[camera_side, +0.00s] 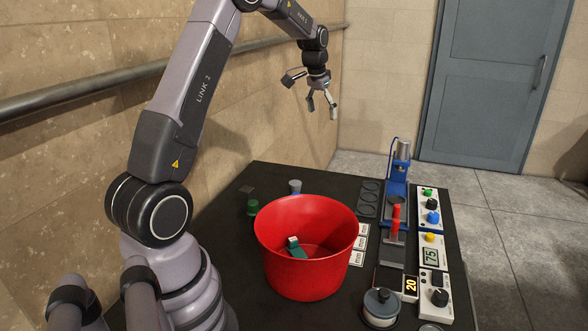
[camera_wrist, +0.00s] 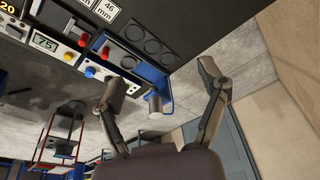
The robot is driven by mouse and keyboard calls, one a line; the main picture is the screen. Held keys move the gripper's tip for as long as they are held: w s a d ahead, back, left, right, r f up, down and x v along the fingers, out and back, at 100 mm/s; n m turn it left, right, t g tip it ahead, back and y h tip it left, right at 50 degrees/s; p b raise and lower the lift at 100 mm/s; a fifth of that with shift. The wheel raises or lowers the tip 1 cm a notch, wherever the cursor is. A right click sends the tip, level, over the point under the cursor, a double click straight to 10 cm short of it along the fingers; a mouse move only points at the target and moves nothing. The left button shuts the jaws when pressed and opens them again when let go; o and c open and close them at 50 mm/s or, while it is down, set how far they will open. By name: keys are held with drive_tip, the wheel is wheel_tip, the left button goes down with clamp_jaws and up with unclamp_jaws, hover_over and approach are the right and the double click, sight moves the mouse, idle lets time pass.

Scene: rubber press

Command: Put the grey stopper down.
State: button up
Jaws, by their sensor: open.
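A small grey cylinder, which looks like the grey stopper (camera_side: 295,186), stands on the dark table (camera_side: 262,176) just behind the red bucket in the side view; the bucket's rim may hide its lower part. I cannot make it out in the wrist view. My gripper (camera_side: 322,109) is high above the back of the table, well apart from the cylinder. Its fingers are spread and hold nothing; they also show apart and empty in the wrist view (camera_wrist: 163,82).
A red bucket (camera_side: 278,272) with a small green-and-white object inside stands at the front. A green stopper (camera_side: 253,207) is left of it. A blue press (camera_side: 396,178), round recesses (camera_side: 368,198) and control boxes (camera_side: 435,258) fill the right side. A wall rail (camera_side: 120,85) runs behind my arm.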

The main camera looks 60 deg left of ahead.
drive_tip(key=s+d+r+m+t, duration=0.1)
drive_tip(key=s+d+r, duration=0.55)
drive_tip(key=d, duration=0.35)
drive_tip(key=s+d+r+m+t, duration=0.1)
drive_tip(key=s+d+r, duration=0.5)
drive_tip(key=s+d, duration=0.25)
drive_tip(key=s+d+f, duration=0.2)
drive_tip(key=s+d, duration=0.2)
drive_tip(key=s, duration=0.3)
drive_tip(key=s+d+f+m+t+h, duration=0.1)
drive_tip(key=s+d, duration=0.3)
drive_tip(key=s, duration=0.4)
drive_tip(key=shift+f, duration=0.45)
